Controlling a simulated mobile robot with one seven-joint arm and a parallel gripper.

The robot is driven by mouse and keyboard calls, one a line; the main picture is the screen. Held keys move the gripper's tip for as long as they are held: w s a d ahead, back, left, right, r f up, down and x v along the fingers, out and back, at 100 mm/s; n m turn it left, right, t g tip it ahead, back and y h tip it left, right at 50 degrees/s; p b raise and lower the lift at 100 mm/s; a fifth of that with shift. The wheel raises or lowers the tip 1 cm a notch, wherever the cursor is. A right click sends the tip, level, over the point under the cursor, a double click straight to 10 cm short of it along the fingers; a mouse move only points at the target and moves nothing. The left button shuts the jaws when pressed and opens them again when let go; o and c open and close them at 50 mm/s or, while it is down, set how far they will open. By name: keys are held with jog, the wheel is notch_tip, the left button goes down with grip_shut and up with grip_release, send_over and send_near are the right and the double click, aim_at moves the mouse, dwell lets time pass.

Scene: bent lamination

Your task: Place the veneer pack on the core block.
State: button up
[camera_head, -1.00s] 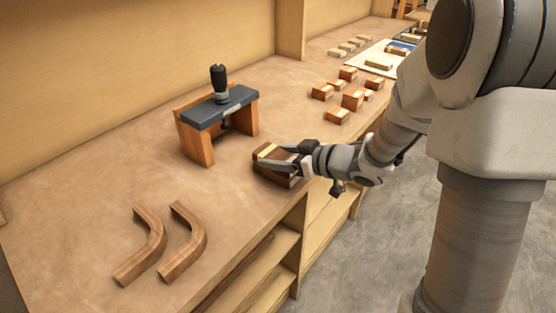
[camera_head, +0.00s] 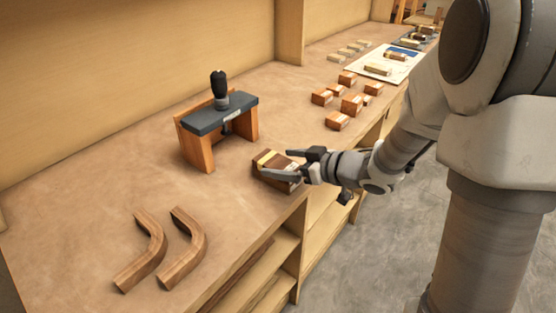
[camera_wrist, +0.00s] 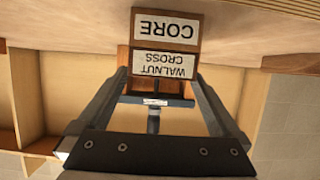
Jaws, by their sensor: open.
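The core block, a brown wooden block labelled CORE in the wrist view (camera_wrist: 166,30), stands on the bench near its front edge. The veneer pack, labelled WALNUT CROSS (camera_wrist: 164,64), lies against the core; the wrist picture is upside down, so the pack appears to rest on top of it. In the head view the stack is small, with a pale strip across the pack's top (camera_head: 267,158). My gripper (camera_head: 283,165) is open, its fingers at either side of the pack's near end, and it also shows in the wrist view (camera_wrist: 161,77). The stack's right end is partly hidden by the fingers.
A dark-topped wooden press (camera_head: 219,114) with a black knob stands behind the stack. Two curved wooden pieces (camera_head: 180,249) lie at the front left. Several small blocks (camera_head: 352,104) and a pale board (camera_head: 391,62) lie farther right. The bench left of the press is clear.

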jog(key=s+d+r+m+t+h+p, duration=0.1)
jog(key=s+d+r+m+t+h, duration=0.15)
jog(key=d+r+h, duration=0.55)
jog(key=s+d+r+m+t+h+p, duration=0.15)
jog(key=d+r+m+h, duration=0.3)
jog(key=d, duration=0.65)
jog(key=s+a+m+g+y, duration=0.1)
jog(key=s+a+g, duration=0.2)
jog(key=s, duration=0.7)
jog(key=s+a+m+g, duration=0.2)
jog(key=s+a+g, duration=0.1)
jog(key=s, duration=0.6)
jog(key=shift+s+g+y, duration=0.35)
jog(key=shift+g, duration=0.05)
jog(key=shift+a, duration=0.1)
notch_tip(320, 180, up, 10)
jog(key=p, duration=0.9)
jog(key=shift+f, duration=0.15)
